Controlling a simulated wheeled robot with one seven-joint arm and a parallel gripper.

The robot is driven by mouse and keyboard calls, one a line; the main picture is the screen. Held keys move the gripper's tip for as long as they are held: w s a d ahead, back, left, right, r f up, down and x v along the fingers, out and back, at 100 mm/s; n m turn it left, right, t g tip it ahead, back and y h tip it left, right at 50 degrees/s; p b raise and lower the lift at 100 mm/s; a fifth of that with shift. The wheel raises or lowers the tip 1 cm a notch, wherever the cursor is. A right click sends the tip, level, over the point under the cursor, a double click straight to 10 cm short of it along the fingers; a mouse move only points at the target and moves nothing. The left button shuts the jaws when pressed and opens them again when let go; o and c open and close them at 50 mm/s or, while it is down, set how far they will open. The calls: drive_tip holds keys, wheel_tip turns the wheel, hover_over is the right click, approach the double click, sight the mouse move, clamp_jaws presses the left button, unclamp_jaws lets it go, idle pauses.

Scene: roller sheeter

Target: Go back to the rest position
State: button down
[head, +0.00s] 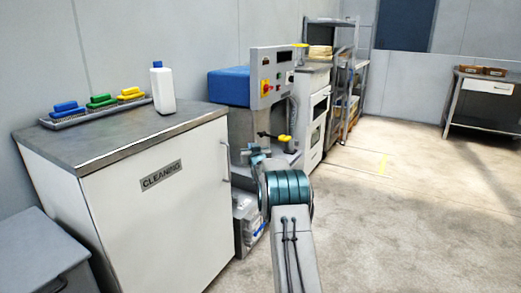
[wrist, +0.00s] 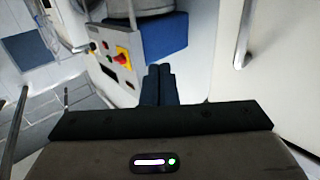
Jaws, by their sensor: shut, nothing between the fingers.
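My gripper (wrist: 159,72) shows in the wrist view with its two dark fingers side by side, shut and empty. Beyond the fingertips are the sheeter's blue part (wrist: 165,38) and its control panel (wrist: 115,55) with a red and yellow switch. In the head view my arm reaches forward from the bottom toward the roller sheeter (head: 272,78), which has a grey control panel and a blue block. The arm covers part of the sheeter's lower front, and the fingers are too small to make out there.
A white cleaning cabinet (head: 160,205) stands close at the left, with a white bottle (head: 163,88) and a tray of coloured brushes (head: 95,112) on top. A shelf rack (head: 345,80) and a side table (head: 487,82) stand farther back. The floor (head: 410,210) at the right is clear.

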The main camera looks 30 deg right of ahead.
drive_tip(key=s+a+r+g+y+p, duration=0.1)
drive_tip(key=s+a+r+g+p, duration=0.2)
drive_tip(key=s+a+r+p, duration=0.65)
drive_tip(key=s+a+r+g+y+p, duration=0.1)
drive_tip(key=s+a+r+g+p, duration=0.45)
drive_tip(key=s+r, duration=0.6)
drive_tip(key=s+a+r+n+g+p, duration=0.1)
drive_tip(key=s+a+p, duration=0.3)
drive_tip(key=s, duration=0.8)
drive_tip(key=s+a+r+g+y+p, duration=0.1)
drive_tip(key=s+a+r+g+p, duration=0.2)
drive_tip(key=s, duration=0.9)
drive_tip(key=s+a+r+n+g+y+p, duration=0.1)
drive_tip(key=s+a+r+g+p, duration=0.1)
drive_tip(key=s+a+p, duration=0.3)
drive_tip(key=s+p, duration=0.3)
drive_tip(key=s, duration=0.4)
drive_tip(key=shift+a+n, duration=0.3)
drive_tip(key=shift+a, duration=0.05)
